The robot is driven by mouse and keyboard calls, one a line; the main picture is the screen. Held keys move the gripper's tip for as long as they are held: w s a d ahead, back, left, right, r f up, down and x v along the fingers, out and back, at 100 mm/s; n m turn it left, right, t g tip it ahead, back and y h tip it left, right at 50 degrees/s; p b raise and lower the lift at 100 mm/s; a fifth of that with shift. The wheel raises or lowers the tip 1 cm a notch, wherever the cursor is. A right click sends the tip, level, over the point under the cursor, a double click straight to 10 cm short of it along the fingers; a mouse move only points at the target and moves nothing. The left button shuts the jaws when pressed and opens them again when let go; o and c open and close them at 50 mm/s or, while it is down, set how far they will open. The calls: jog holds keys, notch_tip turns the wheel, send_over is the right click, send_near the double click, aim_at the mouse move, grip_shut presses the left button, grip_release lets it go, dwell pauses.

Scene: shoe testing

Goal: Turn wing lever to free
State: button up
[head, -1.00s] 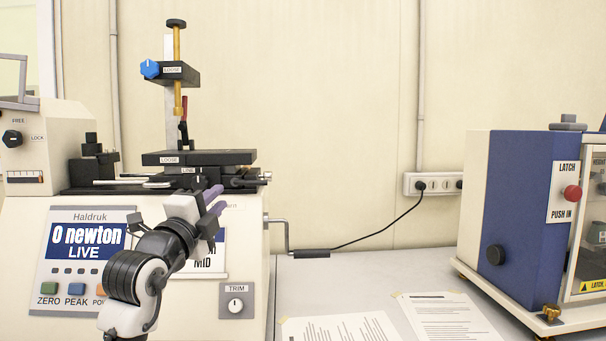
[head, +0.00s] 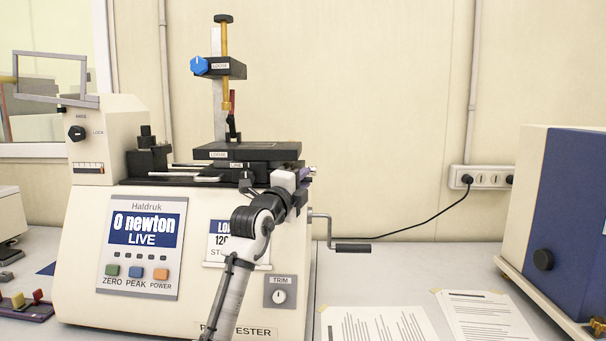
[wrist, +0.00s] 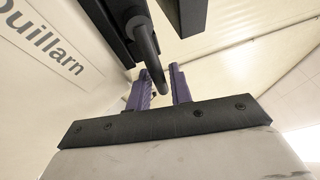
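A black knob (head: 77,133) with a white mark sits on the cream housing at the machine's upper left. The word LOCK is to its right, and a small label above it appears to read FREE. My gripper (head: 307,173) is at the right end of the machine's black stage (head: 250,151), far from that knob. In the wrist view its two purple fingers (wrist: 159,86) are apart. A dark rounded bar or handle (wrist: 146,50) reaches down in front of the gap between them; I cannot tell whether it touches them or which part it is.
A crank handle (head: 352,248) sticks out at the machine's right, below my gripper. A blue clamp knob (head: 199,65) is on the upright post. Papers (head: 378,324) lie on the bench, and a blue and cream cabinet (head: 570,225) stands at the right.

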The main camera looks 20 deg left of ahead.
jog(key=shift+w, duration=0.25)
grip_shut()
